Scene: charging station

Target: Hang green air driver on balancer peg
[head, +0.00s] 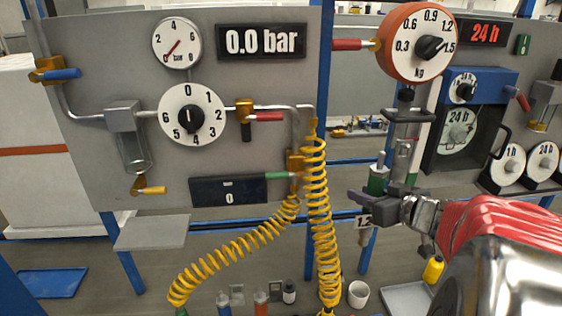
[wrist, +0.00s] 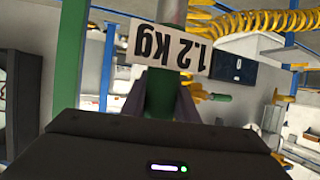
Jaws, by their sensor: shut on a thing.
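My gripper (head: 377,198) is shut around the green air driver (head: 377,181), which stands roughly upright between the fingers. A white tag reading 1.2 kg (wrist: 170,46) hangs at the driver; part of it shows below my gripper in the head view. In the wrist view the driver's green part (wrist: 160,98) sits between the fingers. The balancer (head: 416,42) is an orange-rimmed kg dial with its pointer near 1.5. Dark and grey hanging parts (head: 408,116) are below it, just above and right of the driver. I cannot clearly tell which part is the peg.
Yellow coiled hoses (head: 320,220) hang left of my gripper. The grey panel (head: 95,75) carries gauges, valves and a 0.0 bar display (head: 262,41). A blue timer box (head: 470,120) stands at right. A white cup (head: 358,294) and a tray (head: 408,298) are below.

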